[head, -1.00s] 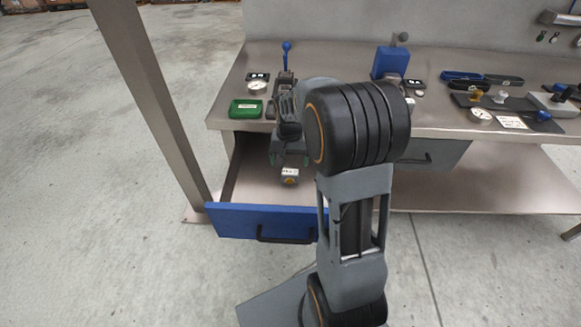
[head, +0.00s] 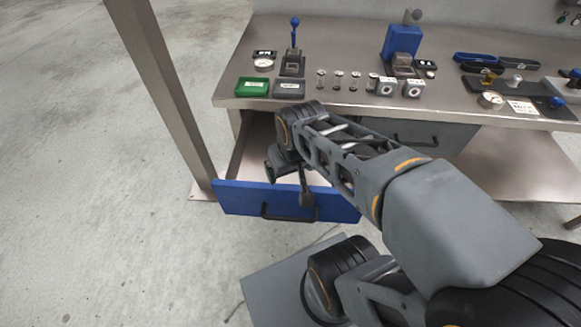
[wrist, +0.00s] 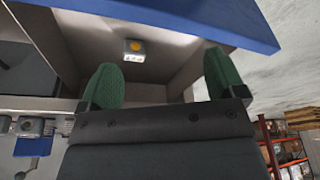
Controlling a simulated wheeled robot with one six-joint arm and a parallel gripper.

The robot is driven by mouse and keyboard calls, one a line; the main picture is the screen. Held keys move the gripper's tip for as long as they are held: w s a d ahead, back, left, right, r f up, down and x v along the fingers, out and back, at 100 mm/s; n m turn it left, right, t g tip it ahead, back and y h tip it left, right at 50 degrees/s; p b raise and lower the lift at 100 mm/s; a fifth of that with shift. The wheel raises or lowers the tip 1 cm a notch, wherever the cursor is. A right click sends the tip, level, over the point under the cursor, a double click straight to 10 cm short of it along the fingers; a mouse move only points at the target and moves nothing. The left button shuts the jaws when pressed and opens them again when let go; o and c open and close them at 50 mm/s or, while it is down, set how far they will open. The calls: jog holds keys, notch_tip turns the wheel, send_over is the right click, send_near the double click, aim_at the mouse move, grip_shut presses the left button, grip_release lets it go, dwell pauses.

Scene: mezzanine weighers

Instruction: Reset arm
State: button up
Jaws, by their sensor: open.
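My gripper (wrist: 160,75) shows two green-padded fingers spread apart in the wrist view, with nothing between them. In the head view my gripper (head: 290,186) hangs by the front of the open drawer, partly hidden by my arm. The drawer's blue front (head: 240,198) also shows in the wrist view (wrist: 175,18), which looks at the scene upside down. A small grey block with an orange dot and a white label (wrist: 134,50) lies on the drawer floor, apart from the fingers. My arm hides this block in the head view.
The steel bench (head: 230,90) above the drawer bears a green case (head: 252,86), a grey case (head: 290,88), a blue-handled press (head: 293,62), a blue device (head: 402,42) and several small weights. A steel post (head: 165,95) stands left of the drawer. Open floor lies farther left.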

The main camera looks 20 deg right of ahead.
jog(key=shift+s, duration=0.1)
jog(key=w+p+v, duration=0.3)
jog(key=p+v, duration=0.9)
jog(key=v, duration=0.1)
jog(key=shift+a+r+t+p, duration=0.3)
jog(key=shift+r+t, duration=0.1)
jog(key=shift+r, duration=0.2)
jog(key=shift+s, duration=0.1)
